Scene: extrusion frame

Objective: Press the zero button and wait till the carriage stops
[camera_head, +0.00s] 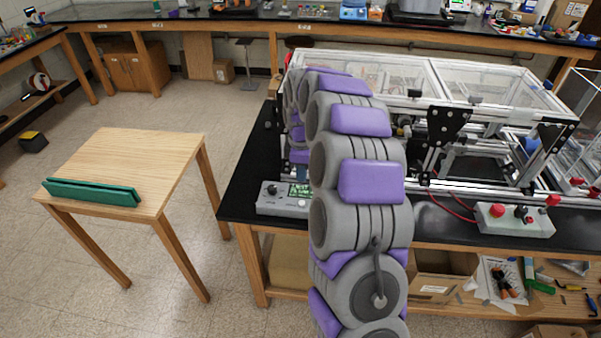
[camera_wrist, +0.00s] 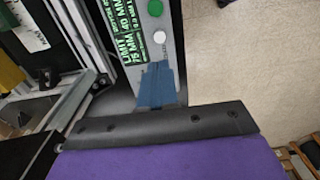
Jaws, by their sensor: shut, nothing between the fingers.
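A grey control box (camera_head: 268,208) sits at the left front of the black bench, partly hidden behind my arm. It has a dark knob (camera_head: 272,189) and a green display (camera_head: 299,190). In the wrist view, the display (camera_wrist: 126,37) shows lines of text in millimetres. Beside it are a green button (camera_wrist: 155,7) and a white button (camera_wrist: 160,38); no zero label is readable. My gripper (camera_wrist: 158,68), with blue fingers, is shut and empty, its tips just below the white button in the picture. Contact cannot be told. Black plates (camera_head: 445,130) sit on the extrusion frame (camera_head: 500,95); which part is the carriage is unclear.
A second grey box (camera_head: 515,221) with a red button (camera_head: 497,210) stands at the right of the bench front. A wooden table (camera_head: 140,155) with a green tray-like object (camera_head: 92,192) stands at left. Open floor lies between table and bench.

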